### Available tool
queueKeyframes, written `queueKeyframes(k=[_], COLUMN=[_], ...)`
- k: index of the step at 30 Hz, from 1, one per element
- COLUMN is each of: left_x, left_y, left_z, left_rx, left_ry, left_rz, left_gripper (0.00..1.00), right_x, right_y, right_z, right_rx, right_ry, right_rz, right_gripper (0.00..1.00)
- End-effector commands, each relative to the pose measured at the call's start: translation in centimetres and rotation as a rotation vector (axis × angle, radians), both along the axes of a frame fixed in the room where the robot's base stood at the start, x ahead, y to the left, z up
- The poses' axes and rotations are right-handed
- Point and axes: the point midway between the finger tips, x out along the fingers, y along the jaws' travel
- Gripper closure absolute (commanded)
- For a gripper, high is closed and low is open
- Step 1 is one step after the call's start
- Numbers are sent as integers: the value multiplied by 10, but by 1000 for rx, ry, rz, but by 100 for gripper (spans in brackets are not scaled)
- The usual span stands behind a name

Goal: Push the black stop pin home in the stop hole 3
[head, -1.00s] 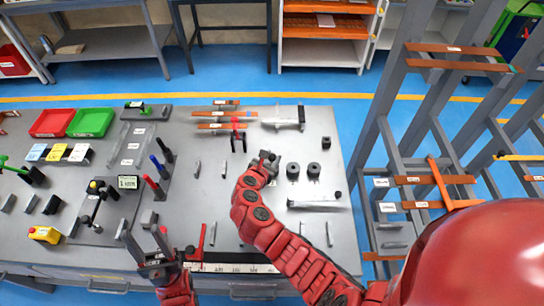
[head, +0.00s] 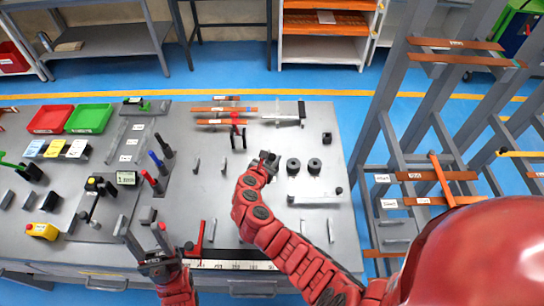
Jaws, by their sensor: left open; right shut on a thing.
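My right gripper (head: 267,159) is low over the grey bench top, left of two black round knobs. It is shut on a small dark thing, mostly hidden by the fingers; I take it to be the black stop pin. I cannot tell how deep the pin sits, and stop hole 3 cannot be made out at this size. My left gripper (head: 140,229) is open and empty over the front of the bench, away from the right gripper.
Black knobs (head: 293,166) and a lever bar (head: 318,199) are right of my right gripper. A red-handled part (head: 236,121) and copper bars (head: 221,109) are behind it. A yellow emergency-stop box (head: 42,231) is far left.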

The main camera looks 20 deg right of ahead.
Motion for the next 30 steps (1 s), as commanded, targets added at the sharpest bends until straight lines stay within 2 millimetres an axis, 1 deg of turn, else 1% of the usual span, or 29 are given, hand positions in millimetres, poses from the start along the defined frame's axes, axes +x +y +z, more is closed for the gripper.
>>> queueKeyframes(k=[5, 6, 8, 9, 12, 23, 26, 30], left_x=[0, 0, 0, 0, 0, 0, 0, 0], left_y=[0, 0, 0, 0, 0, 0, 0, 0], left_z=[-2, -2, -2, -2, -2, -3, -6, -12], left_rx=[0, 0, 0, 0, 0, 0, 0, 0], left_ry=[0, 0, 0, 0, 0, 0, 0, 0], left_rz=[0, 0, 0, 0, 0, 0, 0, 0], left_gripper=[50, 50, 50, 50, 50, 50, 50, 50], right_x=[0, 0, 0, 0, 0, -2, -8, -23], right_y=[0, 0, 0, 0, 0, 2, 6, 18], right_z=[-5, -5, -5, -5, -4, -4, -2, 6], right_rx=[1, 1, 1, 1, 0, 0, -2, 2], right_ry=[2, 2, 2, 2, 2, 1, 1, 0], right_rz=[0, 0, 0, 0, 0, 1, 2, 5], right_gripper=[100, 61, 50, 43, 28, 28, 28, 28])
